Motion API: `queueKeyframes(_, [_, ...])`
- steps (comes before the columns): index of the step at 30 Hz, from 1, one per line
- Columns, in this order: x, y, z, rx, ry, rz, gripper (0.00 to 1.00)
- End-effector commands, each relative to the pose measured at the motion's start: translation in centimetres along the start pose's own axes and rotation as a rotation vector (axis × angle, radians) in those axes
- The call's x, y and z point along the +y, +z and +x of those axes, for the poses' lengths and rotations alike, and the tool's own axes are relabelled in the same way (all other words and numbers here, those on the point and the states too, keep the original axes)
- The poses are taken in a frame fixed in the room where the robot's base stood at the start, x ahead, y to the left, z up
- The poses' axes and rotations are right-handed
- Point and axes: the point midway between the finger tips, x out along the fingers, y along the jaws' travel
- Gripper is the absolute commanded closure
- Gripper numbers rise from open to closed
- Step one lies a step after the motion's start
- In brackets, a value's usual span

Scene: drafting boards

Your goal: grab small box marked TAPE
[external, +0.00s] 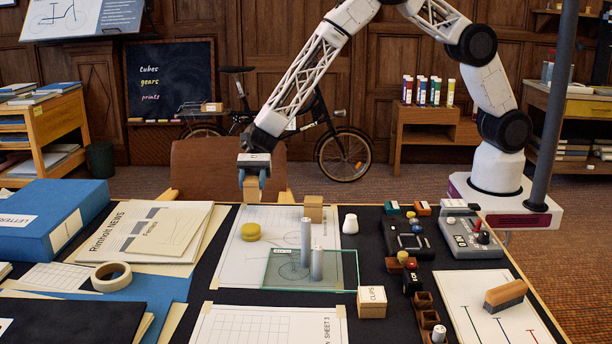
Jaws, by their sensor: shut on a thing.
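My gripper (252,180) is shut on a small tan box (251,193) and holds it above the far edge of the desk. No marking on this box can be read from here. Another small tan box (314,207) stands on the drawing sheet to the right of my gripper, with no readable label. A small box marked CLIPS (372,302) sits nearer, right of the glass plate. I see no box with a readable TAPE label.
A glass plate (335,282) with two upright grey cylinders (306,233) lies on the drawing sheet. A yellow round piece (250,232) and a white piece (350,223) stand nearby. A tape roll (111,276) and papers lie left. A chair (225,165) stands behind the desk.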

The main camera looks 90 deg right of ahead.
Motion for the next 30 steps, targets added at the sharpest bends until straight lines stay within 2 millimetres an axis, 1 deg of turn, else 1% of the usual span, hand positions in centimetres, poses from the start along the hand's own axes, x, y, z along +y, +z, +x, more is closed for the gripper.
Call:
queueKeyframes(12, [6.7, -0.1, -2.5, 0.0, -0.001, -0.001, 0.77])
queueKeyframes(18, [9.6, -0.3, -3.5, 0.0, -0.001, -0.001, 0.77])
queueKeyframes(24, [11.5, -0.4, -4.2, -0.001, -0.001, -0.002, 0.77])
queueKeyframes(30, [12.4, -0.4, -4.5, -0.001, -0.001, -0.002, 0.77])
